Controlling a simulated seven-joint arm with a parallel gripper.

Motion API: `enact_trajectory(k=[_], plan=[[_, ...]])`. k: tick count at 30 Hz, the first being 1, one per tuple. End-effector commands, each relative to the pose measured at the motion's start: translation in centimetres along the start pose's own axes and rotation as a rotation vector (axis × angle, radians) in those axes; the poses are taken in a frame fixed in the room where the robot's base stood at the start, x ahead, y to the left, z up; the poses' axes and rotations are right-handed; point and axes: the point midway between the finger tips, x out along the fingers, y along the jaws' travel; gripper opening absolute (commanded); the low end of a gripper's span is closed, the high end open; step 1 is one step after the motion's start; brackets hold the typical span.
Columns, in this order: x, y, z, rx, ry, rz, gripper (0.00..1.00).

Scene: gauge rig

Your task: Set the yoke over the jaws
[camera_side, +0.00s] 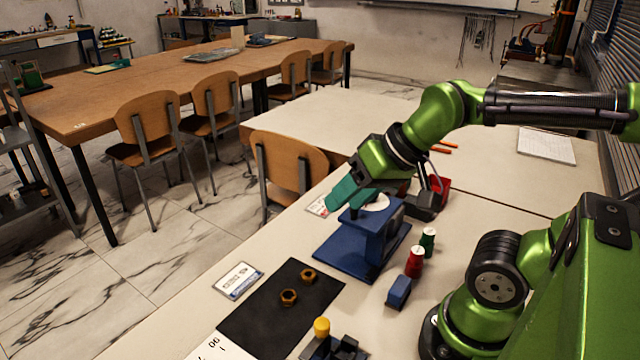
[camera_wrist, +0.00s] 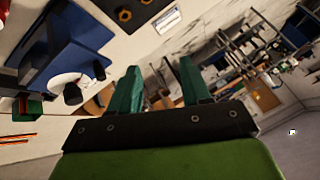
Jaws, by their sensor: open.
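My gripper (camera_wrist: 158,66) is open, its two green fingers apart with nothing between them in the wrist view. In the side view its teal fingers (camera_side: 345,195) are beside the top of a blue stand (camera_side: 352,262). The stand has a blue base plate, an upright, a white disc (camera_side: 376,203) and a dark block on its side. The stand also shows at the left of the wrist view (camera_wrist: 50,55). A dark piece with upright parts (camera_side: 340,348) is cut off at the bottom edge. I cannot tell which parts are the yoke and the jaws.
Two brass nuts (camera_side: 289,297) lie on a black mat (camera_side: 262,325). A yellow cylinder (camera_side: 321,327), a blue block (camera_side: 399,292), a red spool (camera_side: 414,262) and a green one (camera_side: 428,241) stand nearby. A red object (camera_side: 440,187) is behind my wrist. The table behind is mostly clear.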

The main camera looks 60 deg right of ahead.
Motion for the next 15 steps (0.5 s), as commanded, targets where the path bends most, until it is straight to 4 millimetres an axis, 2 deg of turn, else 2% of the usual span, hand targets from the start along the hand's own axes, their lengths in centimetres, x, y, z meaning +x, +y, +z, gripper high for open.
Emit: enact_trajectory(k=[2, 7, 9, 12, 15], plan=[[0.5, 0.5, -0.9, 0.02, -0.016, 0.026, 0.44], [0.2, 2.4, -5.9, 0.096, -0.136, 0.176, 0.44], [-0.4, 3.6, -8.0, 0.151, -0.213, 0.261, 0.44], [-1.7, 5.0, -10.2, 0.241, -0.305, 0.367, 0.44], [-3.1, 5.6, -11.4, 0.318, -0.365, 0.439, 0.44]])
